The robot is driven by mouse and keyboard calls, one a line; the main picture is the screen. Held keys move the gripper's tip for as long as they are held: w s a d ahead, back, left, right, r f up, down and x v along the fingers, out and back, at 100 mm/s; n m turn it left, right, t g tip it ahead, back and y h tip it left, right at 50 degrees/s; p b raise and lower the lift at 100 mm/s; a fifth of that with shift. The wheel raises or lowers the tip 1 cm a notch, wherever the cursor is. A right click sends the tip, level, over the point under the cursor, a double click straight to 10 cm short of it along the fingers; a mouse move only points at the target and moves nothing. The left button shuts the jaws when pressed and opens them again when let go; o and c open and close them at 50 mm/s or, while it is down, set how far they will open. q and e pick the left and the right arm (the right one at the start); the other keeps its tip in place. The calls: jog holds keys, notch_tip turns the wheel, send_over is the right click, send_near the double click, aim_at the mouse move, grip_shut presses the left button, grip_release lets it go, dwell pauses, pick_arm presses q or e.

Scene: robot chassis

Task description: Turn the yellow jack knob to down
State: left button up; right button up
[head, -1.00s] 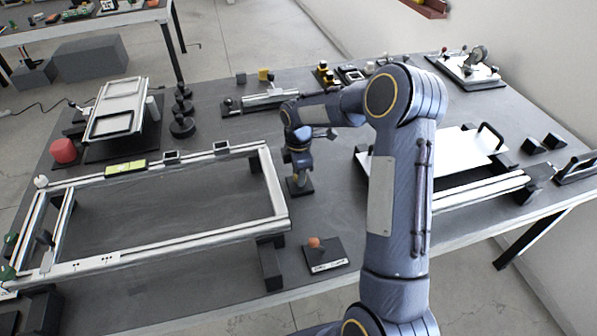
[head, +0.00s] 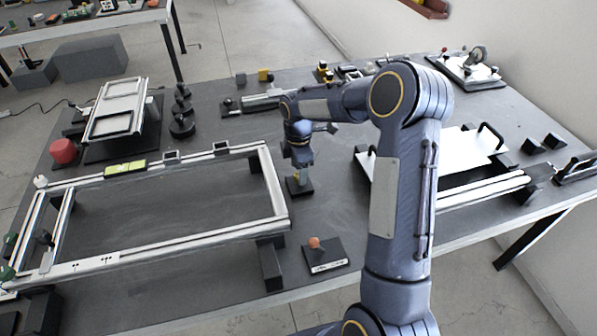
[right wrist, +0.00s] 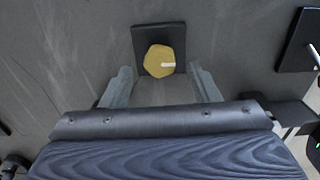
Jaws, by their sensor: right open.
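The yellow knob (right wrist: 157,66) is many-sided and sits on a dark square plate (right wrist: 172,29) in the right wrist view. A short white mark on it runs from near its middle towards the right of that view. My right gripper (right wrist: 161,78) is open, with one finger on each side of the knob and gaps between. It holds nothing. In the head view the right gripper (head: 299,163) points down just over the knob's plate (head: 305,188), hiding most of the knob. My left gripper is out of view.
A metal frame (head: 278,190) stands left of the gripper. An orange knob (head: 314,242) on a plate is in front. A white panel (head: 470,150) with handles and rails lies to the right. Small fixtures stand behind.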

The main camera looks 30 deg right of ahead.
notch_tip(320, 180, up, 5)
jog(key=shift+r, duration=0.4)
